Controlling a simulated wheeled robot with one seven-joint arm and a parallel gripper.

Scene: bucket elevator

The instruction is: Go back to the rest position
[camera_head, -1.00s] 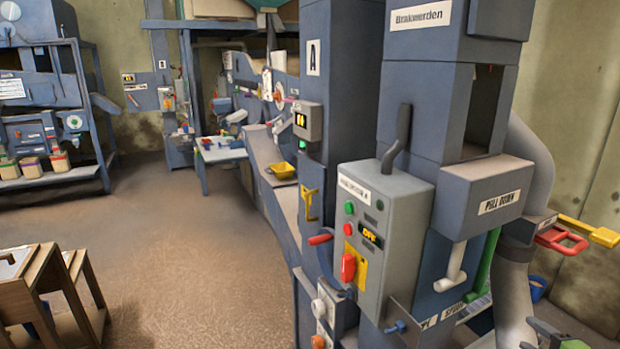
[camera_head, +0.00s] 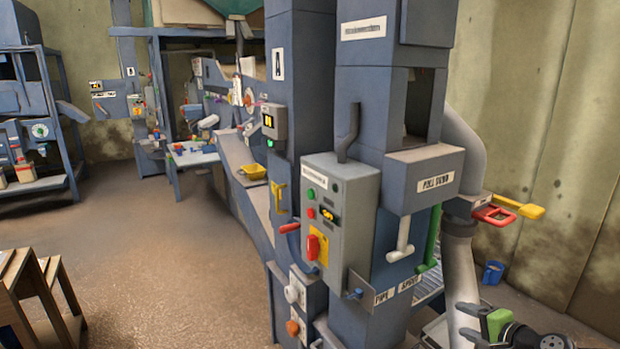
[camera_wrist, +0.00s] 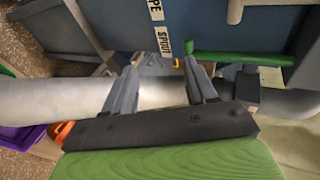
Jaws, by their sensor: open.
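My gripper (camera_head: 468,322) shows at the lower right of the head view, with its green body behind two dark grey fingers. In the wrist view its two fingers (camera_wrist: 160,82) are spread apart with nothing held between them. The pale grey spout pipe (camera_wrist: 40,100) runs across the wrist view beyond the fingers. In the head view the pipe (camera_head: 460,270) stands just behind my gripper. I cannot tell whether the fingers touch it.
The blue elevator machine (camera_head: 370,225) fills the middle, with a grey control box (camera_head: 340,215) on its front. A red handle (camera_head: 493,215) and a yellow handle (camera_head: 530,211) stick out at the right. A wooden stand (camera_head: 30,290) is at the lower left. Brown floor (camera_head: 165,260) lies open between.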

